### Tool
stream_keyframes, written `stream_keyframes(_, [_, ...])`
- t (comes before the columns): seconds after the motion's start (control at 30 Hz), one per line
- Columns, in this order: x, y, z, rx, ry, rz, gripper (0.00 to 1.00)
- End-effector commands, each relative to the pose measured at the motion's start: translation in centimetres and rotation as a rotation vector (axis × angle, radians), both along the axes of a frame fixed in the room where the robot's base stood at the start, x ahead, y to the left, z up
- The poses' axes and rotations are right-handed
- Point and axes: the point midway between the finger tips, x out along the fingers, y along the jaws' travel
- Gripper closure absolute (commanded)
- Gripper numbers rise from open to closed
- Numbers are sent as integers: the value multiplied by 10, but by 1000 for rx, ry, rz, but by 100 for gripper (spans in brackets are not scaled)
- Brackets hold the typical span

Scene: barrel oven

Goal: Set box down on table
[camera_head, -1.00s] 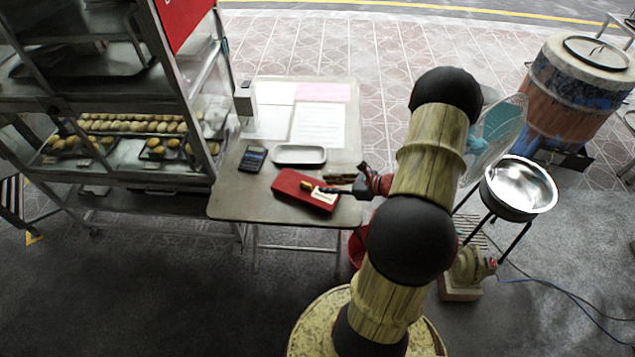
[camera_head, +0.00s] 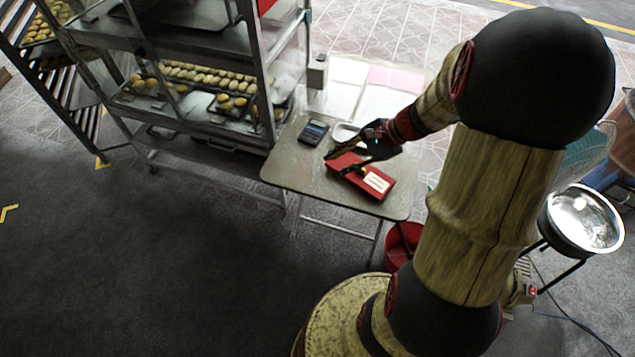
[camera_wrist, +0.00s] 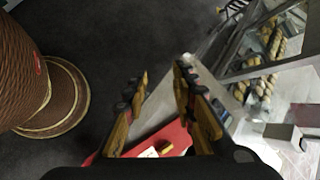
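The red box (camera_head: 346,161) has a pale label and lies flat on the grey table (camera_head: 286,172), near its front right part. In the wrist view the red box (camera_wrist: 173,133) shows behind and between the fingers, partly hidden by them. My gripper (camera_head: 338,158) hangs over the box, coming in from the right. In the wrist view my gripper (camera_wrist: 157,82) has its two fingers spread apart, with nothing held between the tips. Whether a finger touches the box cannot be told.
A dark calculator (camera_head: 313,132) and a white tray (camera_head: 344,132) lie on the table, with papers (camera_head: 349,71) behind. A small grey box-like object (camera_head: 318,72) stands at the back left. A metal rack with pastries (camera_head: 205,80) is left. A metal bowl (camera_head: 585,220) stands right.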

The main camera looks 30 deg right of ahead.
Motion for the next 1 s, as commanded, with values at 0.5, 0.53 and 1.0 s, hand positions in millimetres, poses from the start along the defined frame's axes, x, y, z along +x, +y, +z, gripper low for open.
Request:
stream_keyframes(0.5, [-101,141,135,-895,-328,1077,74])
stream_keyframes(0.53, [-106,143,140,-938,-349,1116,74])
stream_keyframes(1.0, [-128,147,167,-1173,-469,1301,74])
